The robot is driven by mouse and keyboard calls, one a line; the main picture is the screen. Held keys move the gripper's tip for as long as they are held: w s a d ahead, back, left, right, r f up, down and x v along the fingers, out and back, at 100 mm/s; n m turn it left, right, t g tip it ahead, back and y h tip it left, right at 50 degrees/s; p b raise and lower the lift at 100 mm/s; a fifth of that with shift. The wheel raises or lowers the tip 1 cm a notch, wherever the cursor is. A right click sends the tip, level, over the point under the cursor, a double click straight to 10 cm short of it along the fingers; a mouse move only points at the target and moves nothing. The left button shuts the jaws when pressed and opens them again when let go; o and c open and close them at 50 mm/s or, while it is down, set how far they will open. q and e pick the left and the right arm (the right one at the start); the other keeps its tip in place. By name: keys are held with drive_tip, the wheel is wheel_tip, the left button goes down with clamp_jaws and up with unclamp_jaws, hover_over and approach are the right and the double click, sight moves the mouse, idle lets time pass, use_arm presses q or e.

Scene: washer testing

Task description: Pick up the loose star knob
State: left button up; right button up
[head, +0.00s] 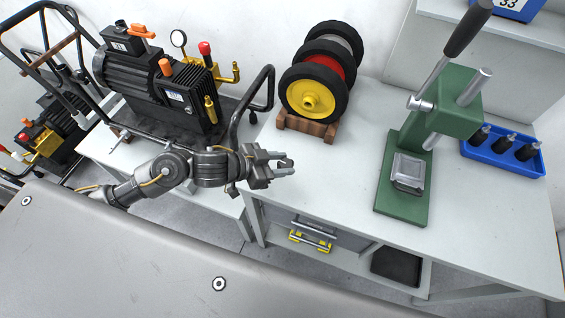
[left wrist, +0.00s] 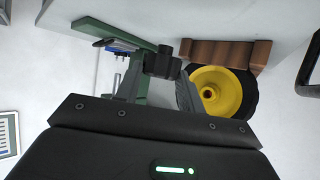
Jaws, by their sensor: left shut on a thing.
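My left gripper (head: 281,162) is above the left front edge of the white bench. In the left wrist view, its fingers (left wrist: 159,82) are shut on a small black star knob (left wrist: 162,62) at their tips. The knob has a lobed head and a short stub on top. In the head view the knob is too small and hidden by the fingers to make out. My right gripper is not in view.
The white bench (head: 343,178) has free room in the middle. A wooden rack (head: 307,125) with wheels, one with a yellow hub (head: 311,98), stands behind my gripper. A green arbor press (head: 405,205) and a blue tray (head: 502,150) stand right. A black pump (head: 150,85) is left.

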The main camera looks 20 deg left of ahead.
use_arm(q)
drive_tip(key=s+d+r, duration=0.1)
drive_tip(key=s+r, duration=0.4)
drive_tip(key=s, duration=0.4)
drive_tip(key=shift+s+d+p, duration=0.35)
drive_tip(key=shift+p, duration=0.05)
